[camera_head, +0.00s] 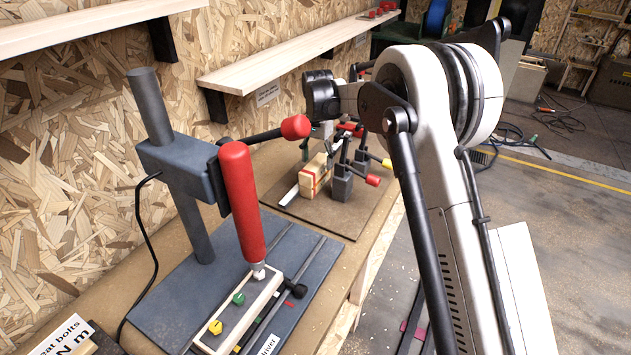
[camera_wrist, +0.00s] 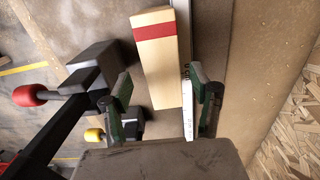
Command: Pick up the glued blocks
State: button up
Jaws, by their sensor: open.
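The glued blocks (camera_wrist: 158,75) are a pale wooden piece with a red band across it. In the wrist view they run from the top middle down between my fingers. In the head view they also show (camera_head: 309,186) on the brown board, partly hidden. My gripper (camera_wrist: 158,88) is open, with one green-padded finger to each side of the blocks in the picture. I cannot tell how far the fingertips are above them or whether they touch. In the head view my gripper is mostly hidden behind the clamps and arm.
Grey clamps with red and yellow handles (camera_head: 342,183) stand close to the right of the blocks; one (camera_wrist: 97,68) is close to the left finger. A metal strip (camera_wrist: 188,110) lies along the blocks' other side. A press with a red handle (camera_head: 242,205) stands nearer the head camera.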

aim_at(306, 193)
jog(key=shift+s+a+f+p, duration=0.15)
jog(key=shift+f+p, duration=0.1)
jog(key=shift+f, duration=1.25)
jog(key=shift+s+a+f+p, duration=0.1)
jog(key=shift+a+f+p, duration=0.1)
jog(key=shift+f, duration=1.3)
jog(key=c, duration=1.3)
